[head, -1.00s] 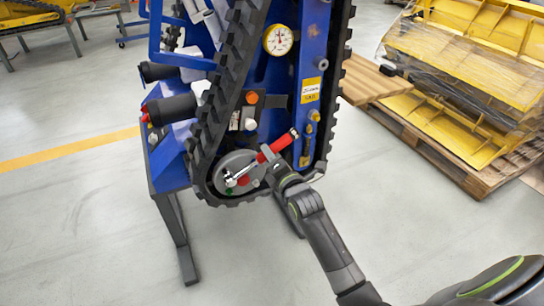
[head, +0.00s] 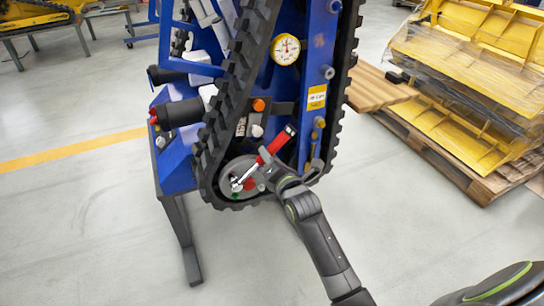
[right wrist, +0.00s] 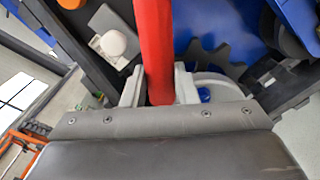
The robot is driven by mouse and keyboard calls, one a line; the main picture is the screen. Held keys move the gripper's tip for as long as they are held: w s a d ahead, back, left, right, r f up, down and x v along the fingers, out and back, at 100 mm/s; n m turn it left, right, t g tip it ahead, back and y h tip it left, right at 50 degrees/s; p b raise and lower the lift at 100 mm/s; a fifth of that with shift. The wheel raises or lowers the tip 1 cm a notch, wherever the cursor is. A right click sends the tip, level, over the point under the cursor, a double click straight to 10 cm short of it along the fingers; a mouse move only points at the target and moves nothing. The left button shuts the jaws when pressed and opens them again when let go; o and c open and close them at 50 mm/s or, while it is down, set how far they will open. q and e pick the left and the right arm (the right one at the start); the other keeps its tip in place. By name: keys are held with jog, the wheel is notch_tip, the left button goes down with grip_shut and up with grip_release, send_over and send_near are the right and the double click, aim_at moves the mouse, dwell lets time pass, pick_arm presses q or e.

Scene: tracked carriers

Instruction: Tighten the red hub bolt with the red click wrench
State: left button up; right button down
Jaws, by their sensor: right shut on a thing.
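The red click wrench (head: 278,142) has a red handle and a chrome head. It slants from upper right down to lower left, its head over the grey hub disc (head: 228,172) at the bottom of the tracked carrier. A red spot, likely the red hub bolt (head: 250,184), shows beside the wrench head. Whether the head sits on a bolt I cannot tell. My right gripper (head: 265,167) is shut on the lower handle. In the right wrist view the red handle (right wrist: 153,45) stands between the gripper's fingers (right wrist: 156,90). My left gripper is not in view.
A black rubber track (head: 228,110) surrounds the hub on the blue carrier. A pressure gauge (head: 286,49) and an orange knob (head: 259,105) sit above it. A pallet with yellow parts (head: 450,150) stands at right. The floor in front is clear.

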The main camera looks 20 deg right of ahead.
jog(key=shift+a+r+n, duration=0.25)
jog(key=shift+r+n, duration=0.05)
jog(key=shift+r, duration=0.1)
jog(key=shift+d+f, duration=0.1)
jog(key=shift+d+f+m, duration=0.4)
jog(key=shift+m, duration=0.2)
jog(key=shift+f, duration=0.1)
jog(key=shift+d+f+m, duration=0.35)
jog(key=shift+f+m, duration=0.1)
jog(key=shift+m, duration=0.15)
jog(key=shift+d+f+m+b, duration=0.4)
jog(key=shift+f+m, duration=0.1)
jog(key=shift+f, duration=0.1)
jog(key=shift+d+f+m+b, duration=0.2)
jog(key=shift+f+m+b, duration=0.1)
jog(key=shift+f+m, duration=0.3)
